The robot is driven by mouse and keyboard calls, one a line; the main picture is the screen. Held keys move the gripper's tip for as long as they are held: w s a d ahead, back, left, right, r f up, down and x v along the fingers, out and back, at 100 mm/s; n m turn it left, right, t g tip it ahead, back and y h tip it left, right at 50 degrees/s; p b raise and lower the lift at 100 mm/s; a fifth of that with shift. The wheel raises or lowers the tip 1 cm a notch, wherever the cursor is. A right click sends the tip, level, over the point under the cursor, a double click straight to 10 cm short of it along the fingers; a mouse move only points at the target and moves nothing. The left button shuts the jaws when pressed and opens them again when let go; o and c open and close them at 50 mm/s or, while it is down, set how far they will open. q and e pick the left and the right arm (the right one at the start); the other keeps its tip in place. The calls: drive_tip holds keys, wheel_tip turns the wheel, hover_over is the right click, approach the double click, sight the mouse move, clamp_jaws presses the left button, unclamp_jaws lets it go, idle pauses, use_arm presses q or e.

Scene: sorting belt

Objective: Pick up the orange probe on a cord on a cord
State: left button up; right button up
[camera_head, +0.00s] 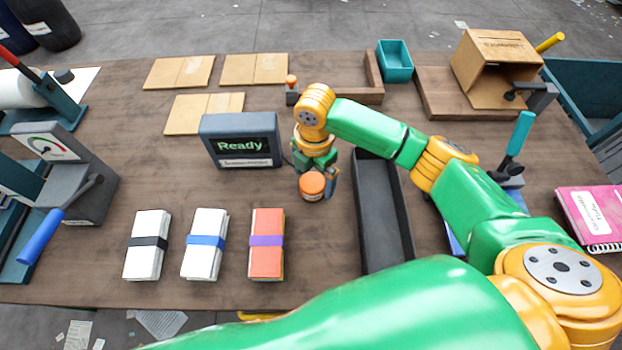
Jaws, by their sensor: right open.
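A short orange cylinder with a pale band (312,185), which looks like the orange probe, is right at the fingers of my right gripper (316,184), to the right of the grey "Ready" display box (205,147). A dark line like a cord shows by the box's right side; its run to the probe is hidden behind my gripper. My right gripper points down with its fingers open around or just behind the probe; I cannot tell whether they touch it. My left gripper is not in view.
A long black tray (404,240) lies close to the right of the gripper. Several banded bundles, among them an orange one (267,268), lie in front on the brown table (90,215). A small orange-topped piece (291,82) stands behind. My right arm covers the front right.

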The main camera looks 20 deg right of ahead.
sight(312, 182)
wheel_tip(312, 182, down, 3)
drive_tip(key=shift+a, duration=0.1)
drive_tip(key=shift+w+f, duration=0.25)
drive_tip(key=shift+w, duration=0.05)
drive_tip(key=shift+s+r, duration=0.1)
drive_tip(key=shift+s, duration=0.05)
drive_tip(key=c, duration=0.8)
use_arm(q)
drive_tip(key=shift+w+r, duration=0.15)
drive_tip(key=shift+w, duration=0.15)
use_arm(e)
drive_tip(key=c, duration=0.7)
